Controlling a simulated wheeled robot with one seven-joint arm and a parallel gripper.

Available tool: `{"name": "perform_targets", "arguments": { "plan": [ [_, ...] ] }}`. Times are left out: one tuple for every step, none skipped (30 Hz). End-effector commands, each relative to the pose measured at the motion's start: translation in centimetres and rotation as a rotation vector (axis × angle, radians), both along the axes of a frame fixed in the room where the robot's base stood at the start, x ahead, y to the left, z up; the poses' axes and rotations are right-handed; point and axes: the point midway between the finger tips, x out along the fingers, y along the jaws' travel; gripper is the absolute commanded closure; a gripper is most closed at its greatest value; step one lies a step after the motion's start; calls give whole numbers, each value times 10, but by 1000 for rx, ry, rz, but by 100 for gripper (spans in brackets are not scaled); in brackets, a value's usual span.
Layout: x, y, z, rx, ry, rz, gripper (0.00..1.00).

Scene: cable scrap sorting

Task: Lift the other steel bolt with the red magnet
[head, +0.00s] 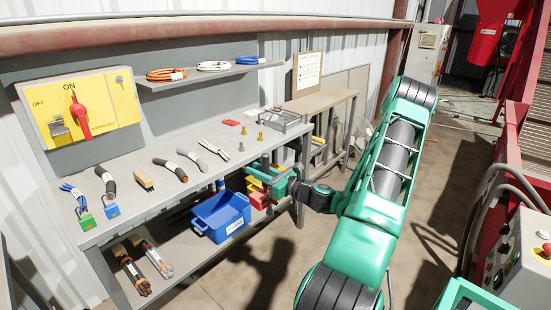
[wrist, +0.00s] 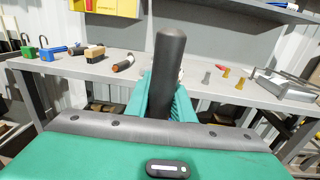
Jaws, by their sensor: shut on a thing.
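My gripper (head: 277,182) is in front of the bench's front edge, shut on a dark upright handle with a rounded top. I take this handle for the red magnet's (wrist: 170,75); the lower end is hidden by the green fingers in the wrist view. A small grey upright piece, likely a steel bolt (wrist: 206,77), stands on the bench right of the handle. Beside it stand two brass-coloured bolts (wrist: 226,72), which also show in the head view (head: 260,137). My gripper is apart from all of them.
The grey bench (head: 150,145) holds cable pieces, padlocks and a flat red piece (head: 231,122). A blue bin (head: 221,213) is below. A yellow switch panel (head: 80,105) and a shelf with cable coils (head: 205,75) are behind.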

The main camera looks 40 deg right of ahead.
Motion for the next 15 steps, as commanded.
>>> {"name": "perform_targets", "arguments": {
  "plan": [
    [8, 14, -8, 8, -4, 27, 100],
    [12, 22, -13, 7, -4, 41, 100],
    [17, 32, -19, 7, -5, 60, 100],
    [21, 40, -24, 8, -5, 74, 100],
    [25, 48, -29, 8, -5, 89, 100],
    [30, 59, -36, 7, -4, 108, 100],
    [33, 68, -41, 9, -5, 123, 100],
    [36, 77, -45, 8, -5, 136, 100],
    [41, 89, -52, 8, -5, 155, 100],
    [44, 98, -57, 8, -4, 169, 100],
    [47, 107, -61, 8, -5, 182, 100],
    [50, 120, -68, 9, -5, 201, 100],
    [53, 129, -72, 8, -4, 214, 100],
    [55, 139, -77, 9, -4, 228, 100],
    [58, 152, -82, 9, -5, 245, 100]
  ]
}}
